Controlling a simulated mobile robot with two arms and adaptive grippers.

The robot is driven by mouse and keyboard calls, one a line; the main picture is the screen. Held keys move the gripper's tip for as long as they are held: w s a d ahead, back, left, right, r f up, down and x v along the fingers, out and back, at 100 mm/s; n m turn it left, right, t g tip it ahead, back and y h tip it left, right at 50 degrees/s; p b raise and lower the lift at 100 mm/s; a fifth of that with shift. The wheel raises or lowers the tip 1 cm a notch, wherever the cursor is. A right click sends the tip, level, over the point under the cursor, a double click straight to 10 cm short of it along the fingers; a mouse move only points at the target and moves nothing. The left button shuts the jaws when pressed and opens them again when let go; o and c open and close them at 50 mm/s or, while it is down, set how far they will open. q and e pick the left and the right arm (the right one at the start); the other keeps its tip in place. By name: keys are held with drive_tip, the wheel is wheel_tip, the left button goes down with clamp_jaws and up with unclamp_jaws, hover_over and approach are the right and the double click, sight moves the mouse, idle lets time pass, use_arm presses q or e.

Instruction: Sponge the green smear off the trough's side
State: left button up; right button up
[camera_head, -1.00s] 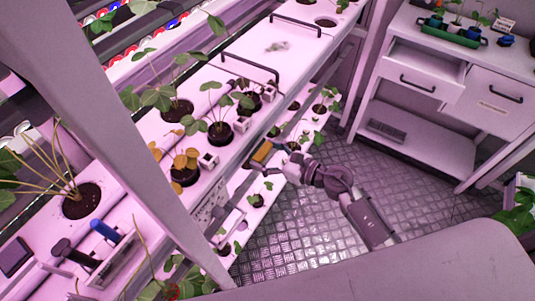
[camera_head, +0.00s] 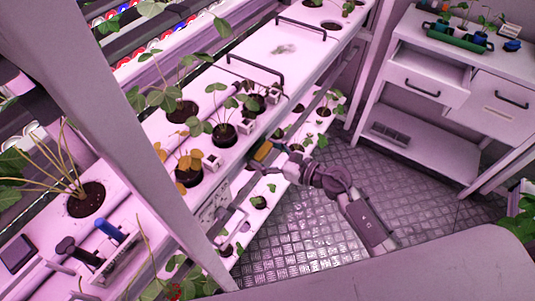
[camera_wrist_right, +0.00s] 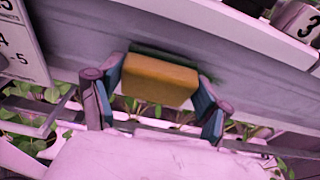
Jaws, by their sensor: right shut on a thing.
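The yellow sponge (camera_wrist_right: 160,80) is between the two fingers of my right gripper (camera_wrist_right: 155,100), which is shut on it. In the head view the sponge (camera_head: 262,150) is at the front side of the white planting trough (camera_head: 235,153). In the wrist view it is up against or very near the trough's side (camera_wrist_right: 240,60). A dark green strip (camera_wrist_right: 212,80) shows along the sponge's far edge; I cannot tell how much is smear and how much is the sponge's backing. The sponge hides the side behind it. My left gripper is not in view.
Potted seedlings (camera_head: 224,135) and small number blocks (camera_head: 213,161) stand along the trough's top. A lower planted trough (camera_head: 262,202) runs beneath. A rack post (camera_head: 125,130) crosses the left. A white drawer bench (camera_head: 450,90) stands right, with open metal floor between.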

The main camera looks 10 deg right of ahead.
sight(270, 145)
drive_tip(key=shift+w+a+r, duration=0.15)
drive_tip(key=shift+w+a, duration=0.15)
drive_tip(key=shift+w, duration=0.05)
drive_tip(key=shift+w+d+b, duration=0.75)
drive_tip(key=shift+w+d, duration=0.3)
drive_tip(key=shift+d, duration=0.1)
drive_tip(key=shift+w+d+b, duration=2.35)
drive_tip(key=shift+w+d, duration=0.05)
drive_tip(key=shift+w, duration=0.15)
drive_tip(key=shift+s+a+r+p, duration=0.1)
drive_tip(key=shift+s+a+p, duration=2.35)
drive_tip(key=shift+s+a, duration=1.2)
